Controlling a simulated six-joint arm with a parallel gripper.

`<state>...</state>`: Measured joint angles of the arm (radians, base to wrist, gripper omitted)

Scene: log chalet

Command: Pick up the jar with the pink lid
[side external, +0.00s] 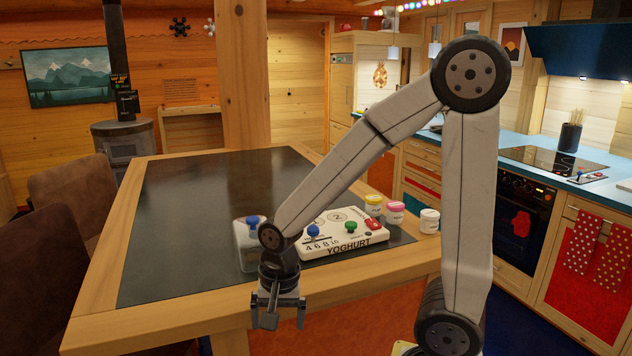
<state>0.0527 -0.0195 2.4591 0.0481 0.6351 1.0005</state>
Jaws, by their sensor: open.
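The jar with the pink lid (395,212) stands upright at the right end of the table, between a yellow-lidded jar (373,205) and a white-lidded jar (429,220). Its body is pale with a red or pink label. My gripper (278,322) points down at the table's front edge, well to the left of the pink-lidded jar and nearer the camera. Its two fingers are apart and nothing shows between them.
A white yoghurt maker (345,236) with coloured knobs lies between my gripper and the jars. The dark table top (200,210) is clear at the back and left.

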